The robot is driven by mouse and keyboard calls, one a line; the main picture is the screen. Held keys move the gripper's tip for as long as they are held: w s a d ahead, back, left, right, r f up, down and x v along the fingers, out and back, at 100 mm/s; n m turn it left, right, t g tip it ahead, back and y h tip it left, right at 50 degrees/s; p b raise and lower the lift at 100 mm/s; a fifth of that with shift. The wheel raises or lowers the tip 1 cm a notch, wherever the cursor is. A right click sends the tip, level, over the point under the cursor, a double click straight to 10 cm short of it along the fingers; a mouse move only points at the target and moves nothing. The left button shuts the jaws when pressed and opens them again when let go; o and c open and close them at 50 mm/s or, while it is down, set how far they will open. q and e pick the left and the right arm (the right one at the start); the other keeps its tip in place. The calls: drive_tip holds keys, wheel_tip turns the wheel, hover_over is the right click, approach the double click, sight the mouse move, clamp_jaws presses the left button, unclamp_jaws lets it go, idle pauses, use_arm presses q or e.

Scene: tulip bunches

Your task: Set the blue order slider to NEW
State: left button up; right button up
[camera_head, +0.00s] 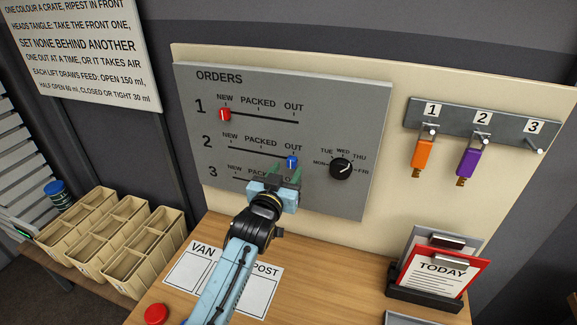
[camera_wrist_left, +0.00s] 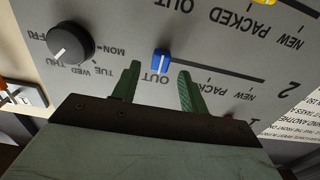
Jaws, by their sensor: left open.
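The blue order slider (camera_head: 291,162) sits at the OUT end of row 2 on the grey ORDERS board (camera_head: 350,100). My left gripper (camera_head: 286,172) is in front of the board, just below the slider in the head view. In the left wrist view, which shows the board upside down, the blue slider (camera_wrist_left: 161,62) appears between the two green fingers, with a gap on each side. The left gripper is open and holds nothing. The NEW label of row 2 (camera_head: 230,135) is at the left end of the slot. My right gripper is not in view.
A red slider (camera_head: 225,115) is at NEW in row 1. A yellow slider (camera_wrist_left: 263,2) shows at the wrist view's edge; my gripper partly hides row 3 in the head view. A black dial (camera_head: 341,169) is to the right. Row 2's slot left of the blue slider looks clear.

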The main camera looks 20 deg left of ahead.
sight(292, 162)
use_arm(q)
drive_tip(key=shift+w, duration=1.25)
drive_tip(key=c, duration=0.9)
clamp_jaws()
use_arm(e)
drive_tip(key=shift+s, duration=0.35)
